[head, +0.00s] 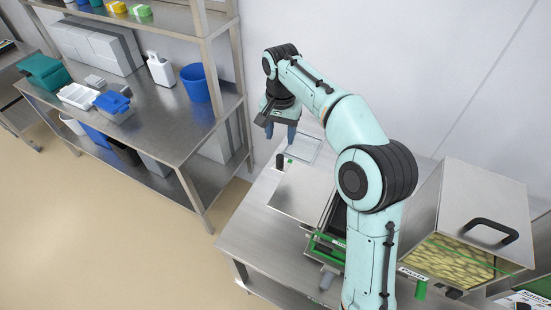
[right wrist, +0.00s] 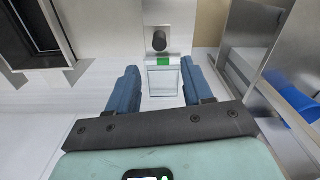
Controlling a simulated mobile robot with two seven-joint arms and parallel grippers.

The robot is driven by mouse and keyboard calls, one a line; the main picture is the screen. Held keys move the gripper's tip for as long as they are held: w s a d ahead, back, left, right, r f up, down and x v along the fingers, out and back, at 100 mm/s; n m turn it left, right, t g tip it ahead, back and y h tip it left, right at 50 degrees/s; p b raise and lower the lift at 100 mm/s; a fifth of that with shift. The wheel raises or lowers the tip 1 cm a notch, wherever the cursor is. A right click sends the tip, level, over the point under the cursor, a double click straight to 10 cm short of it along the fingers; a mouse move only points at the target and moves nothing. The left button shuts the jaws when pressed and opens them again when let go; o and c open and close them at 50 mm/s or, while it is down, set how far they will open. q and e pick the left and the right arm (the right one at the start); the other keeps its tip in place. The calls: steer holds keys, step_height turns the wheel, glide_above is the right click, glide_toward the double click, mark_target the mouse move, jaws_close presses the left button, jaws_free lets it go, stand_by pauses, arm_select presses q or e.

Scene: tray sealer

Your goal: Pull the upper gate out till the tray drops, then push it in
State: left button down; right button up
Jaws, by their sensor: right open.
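My right gripper (head: 281,134) points down, open and empty, above the far left end of the steel bench. A flat steel plate (head: 300,190), which looks like a gate, sticks out left of the green-framed sealer (head: 325,247). A black knob (head: 279,161) stands at its far left end. In the right wrist view the knob (right wrist: 159,40) lies just beyond the spread blue fingers (right wrist: 158,68), apart from them. A clear square-edged piece (head: 303,149) with a green tab (right wrist: 163,62) shows between the fingers. My arm hides much of the sealer; I cannot make out the tray.
A steel box (head: 485,205) with a black handle and yellowish contents stands on the right. A steel shelf (head: 150,125) with a blue bin (head: 197,82) and other containers is at the left. The bench front left of the sealer (head: 255,235) is clear.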

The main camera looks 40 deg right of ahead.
mark_target(280, 156)
arm_select(q)
steer(key=shift+s+f+b, duration=0.4)
steer(key=shift+f+b, duration=0.05)
steer(key=shift+f, duration=0.2)
steer(key=shift+s+f+b, duration=0.4)
steer(key=shift+f, duration=0.2)
arm_select(e)
step_height(280, 156, down, 10)
steer(key=shift+s+f, duration=0.1)
jaws_close()
